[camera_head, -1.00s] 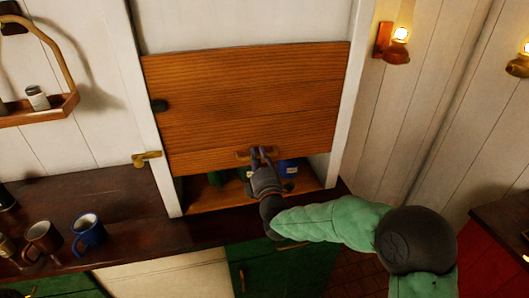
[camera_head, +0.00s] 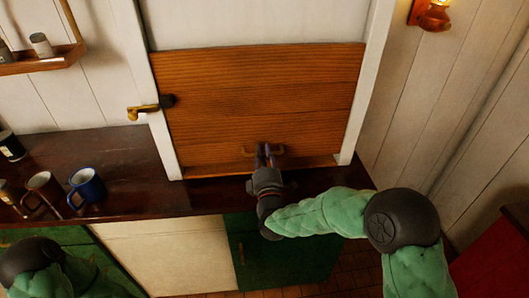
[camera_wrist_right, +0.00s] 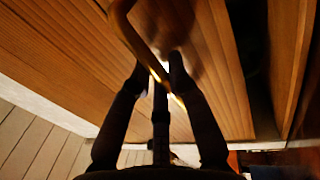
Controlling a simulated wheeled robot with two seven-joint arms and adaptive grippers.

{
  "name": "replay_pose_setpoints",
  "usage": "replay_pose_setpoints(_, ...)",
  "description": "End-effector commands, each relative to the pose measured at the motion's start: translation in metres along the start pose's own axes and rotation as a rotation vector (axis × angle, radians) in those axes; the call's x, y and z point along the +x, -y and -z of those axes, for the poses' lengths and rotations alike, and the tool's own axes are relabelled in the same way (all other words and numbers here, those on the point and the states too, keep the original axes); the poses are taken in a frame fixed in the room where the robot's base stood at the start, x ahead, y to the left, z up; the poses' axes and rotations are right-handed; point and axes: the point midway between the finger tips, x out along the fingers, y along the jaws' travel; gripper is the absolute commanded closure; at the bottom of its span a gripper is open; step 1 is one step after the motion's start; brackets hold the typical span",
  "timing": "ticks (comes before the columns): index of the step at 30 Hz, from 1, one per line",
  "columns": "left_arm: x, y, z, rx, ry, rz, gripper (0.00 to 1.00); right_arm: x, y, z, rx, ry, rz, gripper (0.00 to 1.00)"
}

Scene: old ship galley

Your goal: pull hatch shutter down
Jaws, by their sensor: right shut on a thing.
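The hatch shutter (camera_head: 260,95) is a slatted orange-brown wooden panel, low in its white frame. Its lower edge is close above the wooden sill (camera_head: 225,169). In the right wrist view, a dark gap shows between the shutter (camera_wrist_right: 60,45) and a wooden strip (camera_wrist_right: 290,55). My right gripper (camera_head: 265,150) is shut on the brass handle (camera_head: 279,150) near the shutter's lower edge. In the right wrist view the handle (camera_wrist_right: 125,22) passes between the fingers of my right gripper (camera_wrist_right: 157,74). My left gripper is out of view; part of that arm shows at bottom left.
A lit lamp (camera_head: 433,15) hangs at right.

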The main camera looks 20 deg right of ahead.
Motion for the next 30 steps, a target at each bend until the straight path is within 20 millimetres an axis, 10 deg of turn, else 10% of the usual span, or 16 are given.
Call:
replay_pose_setpoints(5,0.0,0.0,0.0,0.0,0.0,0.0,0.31,0.0,0.0,-0.001,0.0,0.002,0.001,1.0)
replay_pose_setpoints(6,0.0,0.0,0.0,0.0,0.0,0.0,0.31,0.0,0.0,-0.001,0.0,0.002,0.001,0.73)
replay_pose_setpoints(8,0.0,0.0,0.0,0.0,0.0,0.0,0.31,0.0,0.0,-0.001,0.0,0.001,0.001,0.57)
replay_pose_setpoints(20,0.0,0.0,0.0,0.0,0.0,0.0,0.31,-0.003,-0.001,0.0,0.001,0.0,0.0,0.57)
replay_pose_setpoints(30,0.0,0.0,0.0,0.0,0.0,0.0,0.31,-0.058,0.0,0.0,0.001,-0.001,0.0,0.57)
